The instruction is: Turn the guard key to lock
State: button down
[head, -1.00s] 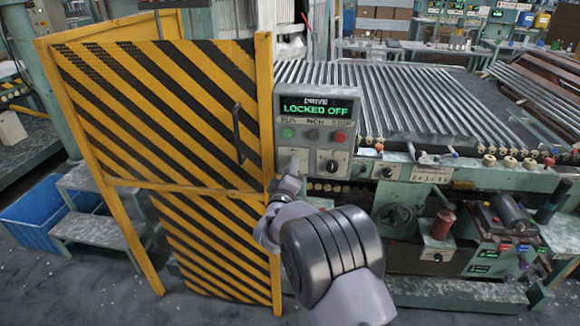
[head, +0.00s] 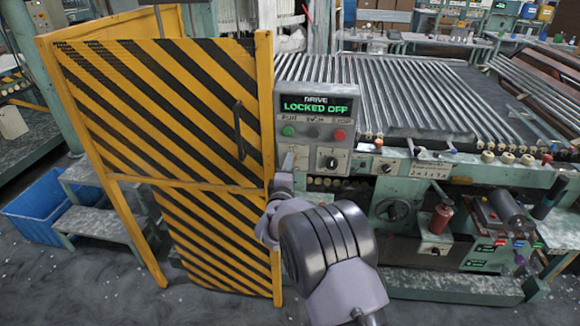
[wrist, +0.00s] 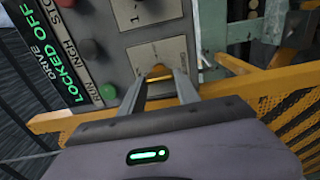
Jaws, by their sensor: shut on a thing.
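The control box (head: 318,127) has a green display (head: 315,106) that reads DRIVE LOCKED OFF. My gripper (head: 287,163) is at the box's lower left, beside the yellow guard gate (head: 160,150). In the wrist view my gripper (wrist: 160,75) is shut on a small yellow-orange piece, seemingly the guard key (wrist: 158,71), at a pale plate on the panel. The fingers hide part of the key, and its exact angle cannot be told. The striped gate stands upright next to the box and looks closed.
The roller bed (head: 390,95) stretches behind. Grey steps (head: 95,222) and a blue bin (head: 38,205) stand left of the gate.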

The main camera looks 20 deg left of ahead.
dwell(0.3)
jog(key=c, duration=0.9)
grip_release()
jog(key=p+v, duration=0.2)
jog(key=v, duration=1.5)
jog(key=shift+s, duration=0.25)
